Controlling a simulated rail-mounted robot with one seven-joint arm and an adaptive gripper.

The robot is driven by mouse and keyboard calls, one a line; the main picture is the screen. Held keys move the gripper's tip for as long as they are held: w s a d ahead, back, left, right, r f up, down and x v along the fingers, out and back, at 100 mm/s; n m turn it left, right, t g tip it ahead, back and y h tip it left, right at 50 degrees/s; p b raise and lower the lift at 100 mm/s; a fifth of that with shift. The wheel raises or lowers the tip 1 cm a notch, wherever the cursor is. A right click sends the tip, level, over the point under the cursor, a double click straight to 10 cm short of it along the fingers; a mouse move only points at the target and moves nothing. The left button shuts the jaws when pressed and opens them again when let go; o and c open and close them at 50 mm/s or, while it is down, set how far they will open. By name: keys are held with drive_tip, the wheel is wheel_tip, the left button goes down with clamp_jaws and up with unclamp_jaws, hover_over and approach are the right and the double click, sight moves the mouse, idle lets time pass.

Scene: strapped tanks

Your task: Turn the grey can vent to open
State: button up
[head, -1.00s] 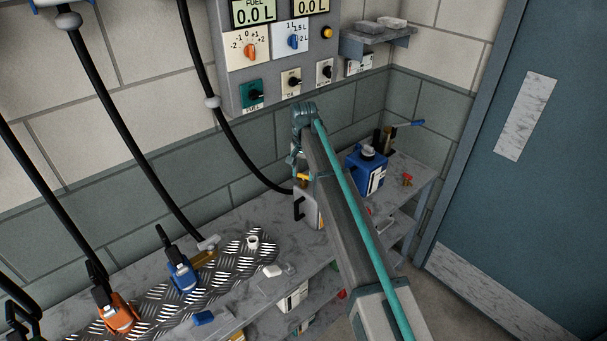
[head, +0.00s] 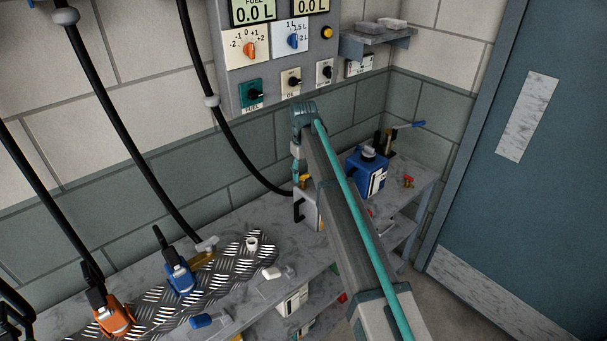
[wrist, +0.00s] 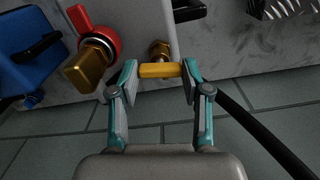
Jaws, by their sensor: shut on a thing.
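The grey can (head: 308,211) stands on the bench, mostly hidden behind my arm in the head view. Its dark handle (head: 298,209) shows on its left side, and also at the top of the wrist view (wrist: 187,10). The vent is a yellow bar (wrist: 160,70) beside a brass fitting (wrist: 158,48) in the wrist view. The bar lies crosswise between the fingertips. My gripper (wrist: 160,74) is shut on this yellow bar, one finger at each end. In the head view the yellow piece (head: 304,181) shows beside my arm; the fingertips are not clear there.
A red-and-brass valve (wrist: 97,48) sits close left of my gripper in the wrist view. A blue can (head: 366,173) stands to the right on the bench. Blue (head: 180,275) and orange (head: 113,313) nozzles rest on the tread plate. A black hose hangs near the grey can.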

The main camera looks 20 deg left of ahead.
sight(304, 175)
drive_tip(key=shift+n, duration=1.1)
drive_tip(key=o, duration=1.2)
drive_tip(key=shift+c, duration=0.2)
wheel_tip(304, 175, up, 12)
